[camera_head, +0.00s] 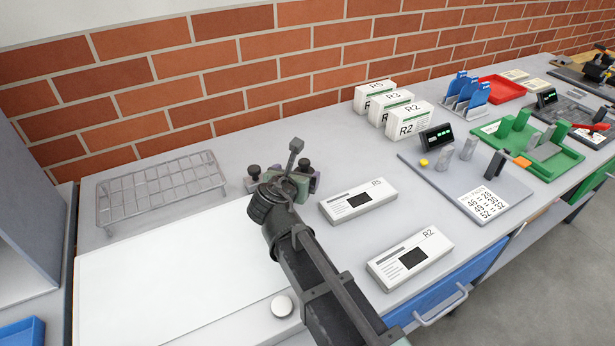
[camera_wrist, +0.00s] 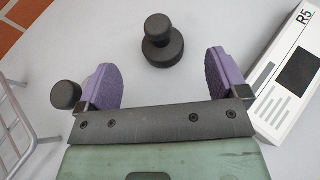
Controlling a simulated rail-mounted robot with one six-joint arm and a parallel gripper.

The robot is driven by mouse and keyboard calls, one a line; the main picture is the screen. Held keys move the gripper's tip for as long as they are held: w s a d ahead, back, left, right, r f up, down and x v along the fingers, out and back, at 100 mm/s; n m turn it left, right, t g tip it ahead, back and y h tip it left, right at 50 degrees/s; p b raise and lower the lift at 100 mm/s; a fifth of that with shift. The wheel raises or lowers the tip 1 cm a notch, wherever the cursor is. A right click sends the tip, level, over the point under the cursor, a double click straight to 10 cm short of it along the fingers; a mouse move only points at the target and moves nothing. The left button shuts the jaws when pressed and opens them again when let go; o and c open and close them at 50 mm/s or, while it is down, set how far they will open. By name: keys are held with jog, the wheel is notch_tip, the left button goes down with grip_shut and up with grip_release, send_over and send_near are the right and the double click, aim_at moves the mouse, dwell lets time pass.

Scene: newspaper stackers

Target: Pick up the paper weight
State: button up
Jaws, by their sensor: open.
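Two black knobbed weights stand on the grey table. One paper weight (camera_wrist: 162,45) is upright, ahead of my gripper (camera_wrist: 162,78) and roughly between the lines of its two purple fingers; it also shows in the head view (camera_head: 304,166), partly behind my gripper (camera_head: 290,181). The other black weight (camera_wrist: 67,95) is just outside the left finger, and in the head view it stands left of my gripper (camera_head: 254,171). My gripper is open and nothing is between its fingers.
A wire rack (camera_head: 160,190) stands at left, above a white sheet (camera_head: 170,280). Newspaper stacks R5 (camera_head: 358,200) and R2 (camera_head: 411,258) lie at right. A brick wall (camera_head: 230,80) bounds the back.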

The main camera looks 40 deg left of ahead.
aim_at(302, 170)
jog(key=x, duration=0.2)
jog(key=shift+w+a+f, duration=0.1)
jog(key=shift+w+f, duration=0.05)
jog(key=shift+w, duration=0.1)
jog(key=b+x, duration=0.2)
jog(key=x, duration=0.2)
jog(key=shift+a+f, duration=0.1)
jog(key=shift+f, duration=0.15)
jog(key=shift+w+a, duration=0.1)
jog(key=shift+w, duration=0.3)
jog(key=c, duration=1.2)
jog(key=shift+c, duration=0.2)
jog(key=shift+r, duration=0.15)
notch_tip(302, 170, up, 20)
jog(key=p, duration=2)
